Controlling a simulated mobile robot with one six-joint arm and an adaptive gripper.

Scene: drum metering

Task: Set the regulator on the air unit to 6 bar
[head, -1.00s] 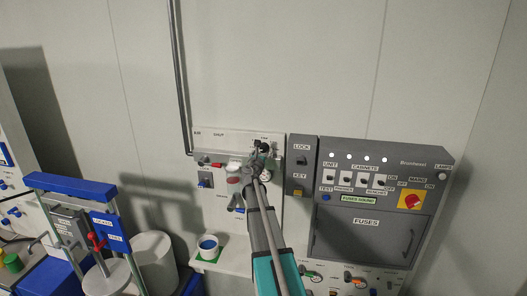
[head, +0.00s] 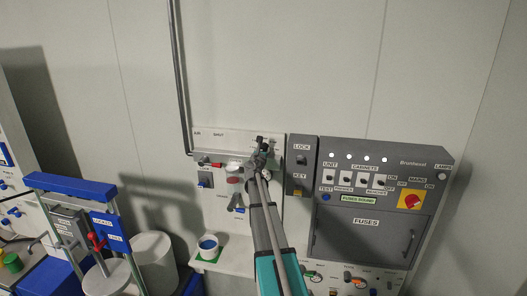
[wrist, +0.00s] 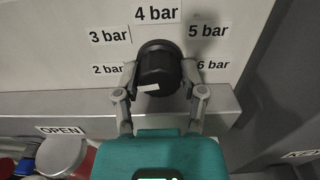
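The regulator knob (wrist: 160,72) is black and ribbed, with a white mark low on its side, left of centre. Printed labels run around it from 2 bar at lower left over 4 bar at top to 6 bar (wrist: 213,65) at lower right. My gripper (wrist: 159,67) has one finger on each side of the knob; the tips appear to press on it. In the head view my gripper (head: 262,150) is at the upper right of the air unit's white panel (head: 222,134), and the arm hides part of it.
A ledge (wrist: 60,103) runs below the dial, with an OPEN label and a red-and-white part (wrist: 62,155) at lower left. A grey lock box (head: 301,161) and fuse cabinet (head: 365,225) stand right. A cup (head: 208,246) sits on a shelf below.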

